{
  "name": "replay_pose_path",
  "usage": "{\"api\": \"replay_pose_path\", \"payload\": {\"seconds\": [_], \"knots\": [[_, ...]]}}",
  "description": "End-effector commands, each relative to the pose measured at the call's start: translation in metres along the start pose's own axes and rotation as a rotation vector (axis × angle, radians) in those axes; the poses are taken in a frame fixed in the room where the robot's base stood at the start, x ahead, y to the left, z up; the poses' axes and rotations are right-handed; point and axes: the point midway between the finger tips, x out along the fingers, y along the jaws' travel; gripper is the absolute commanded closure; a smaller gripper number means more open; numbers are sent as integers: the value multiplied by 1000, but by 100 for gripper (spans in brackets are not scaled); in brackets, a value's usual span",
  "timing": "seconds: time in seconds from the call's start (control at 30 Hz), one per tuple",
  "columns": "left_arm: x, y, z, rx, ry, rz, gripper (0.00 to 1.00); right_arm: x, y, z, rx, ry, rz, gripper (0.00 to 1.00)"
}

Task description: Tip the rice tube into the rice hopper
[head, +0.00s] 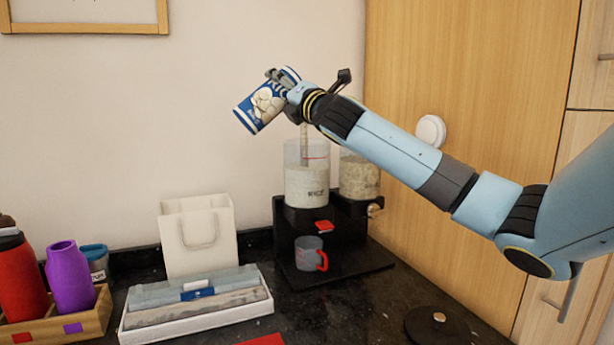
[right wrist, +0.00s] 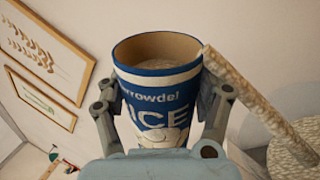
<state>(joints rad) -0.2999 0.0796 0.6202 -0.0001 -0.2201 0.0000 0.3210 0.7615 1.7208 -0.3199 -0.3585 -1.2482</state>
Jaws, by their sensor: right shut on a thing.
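The rice tube (head: 259,108), blue and white with a picture of grains, is tilted in the air above the rice hopper. My right gripper (head: 286,84) is shut around it. In the right wrist view the tube (right wrist: 158,112) shows its open mouth, with pale rice inside. A stream of rice (right wrist: 245,95) runs from beside its rim; in the head view the stream (head: 304,147) drops into the hopper. The rice hopper (head: 306,188) is a clear, labelled container on a black stand, part full of white rice. My left gripper is out of view.
A second hopper (head: 360,178) with coarser grain stands close on the right. A grey cup with a red handle (head: 309,254) sits below the rice hopper. A black lid (head: 437,324) lies front right. A white bag (head: 198,235), tray and bottles stand left.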

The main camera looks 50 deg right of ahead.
Motion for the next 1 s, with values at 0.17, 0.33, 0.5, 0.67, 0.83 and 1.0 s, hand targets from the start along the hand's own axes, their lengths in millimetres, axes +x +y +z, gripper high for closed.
{"api": "replay_pose_path", "payload": {"seconds": [0.17, 0.33, 0.5, 0.67, 0.83, 1.0], "knots": [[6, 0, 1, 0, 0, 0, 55, -1, -1, -1, 17, -6, 3, 84], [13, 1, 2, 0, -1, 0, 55, -1, -3, -3, 44, -15, 2, 84], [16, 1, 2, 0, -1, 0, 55, -1, -4, -3, 64, -22, 2, 84], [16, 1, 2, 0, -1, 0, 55, -1, -3, -2, 65, -22, 2, 84], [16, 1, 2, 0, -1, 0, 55, -1, -3, -2, 64, -22, 2, 84], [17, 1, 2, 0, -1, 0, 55, -1, -4, -3, 68, -23, 2, 84]]}}
